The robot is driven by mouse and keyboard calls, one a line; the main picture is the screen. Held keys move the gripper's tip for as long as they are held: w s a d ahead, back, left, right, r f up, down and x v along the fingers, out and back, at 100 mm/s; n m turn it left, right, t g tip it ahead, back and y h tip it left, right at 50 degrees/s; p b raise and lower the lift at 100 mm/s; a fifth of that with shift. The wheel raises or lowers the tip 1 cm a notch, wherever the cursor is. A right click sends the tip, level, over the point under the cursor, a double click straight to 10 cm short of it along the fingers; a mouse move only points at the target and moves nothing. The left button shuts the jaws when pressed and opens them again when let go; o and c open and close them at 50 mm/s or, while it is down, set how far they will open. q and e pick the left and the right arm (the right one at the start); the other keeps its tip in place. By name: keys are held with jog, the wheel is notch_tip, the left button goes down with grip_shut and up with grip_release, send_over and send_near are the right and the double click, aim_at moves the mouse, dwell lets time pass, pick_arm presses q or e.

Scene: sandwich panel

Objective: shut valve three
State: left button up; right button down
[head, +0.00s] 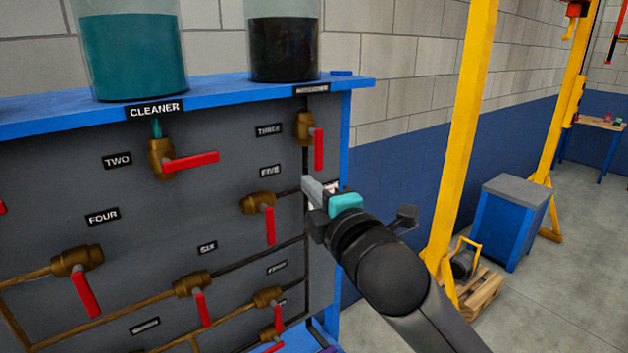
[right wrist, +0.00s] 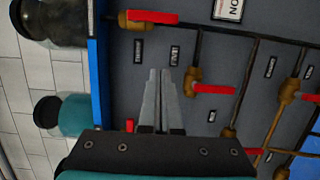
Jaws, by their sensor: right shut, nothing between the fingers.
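Valve three has a brass body (head: 304,128) and a red handle (head: 319,149). It sits at the panel's upper right, under the dark tank. Its handle hangs straight down, along the vertical pipe. In the right wrist view valve three's red handle (right wrist: 155,17) is at the top, beyond the fingertips. My right gripper (head: 309,186) is shut and empty, just below valve three's handle and to the right of valve five. Its closed fingers (right wrist: 155,72) point toward the panel in the wrist view. I cannot tell whether they touch the panel. My left gripper is not in view.
Valve five (head: 257,202) is close at lower left, its red handle hanging down. Valve two (head: 162,158) has its handle sideways under the teal cleaner tank (head: 134,55). The dark tank (head: 283,48) stands on the blue shelf (head: 215,93). A yellow post (head: 462,130) rises right of the panel.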

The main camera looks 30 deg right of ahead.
aim_at(316, 149)
jog(key=w+d+p, duration=0.1)
jog(key=w+d, duration=0.4)
jog(key=w, duration=0.2)
jog(key=shift+w+d+p, duration=0.15)
jog(key=shift+w+p, duration=0.2)
jog(key=shift+p, duration=0.05)
jog(key=shift+w+f, duration=0.1)
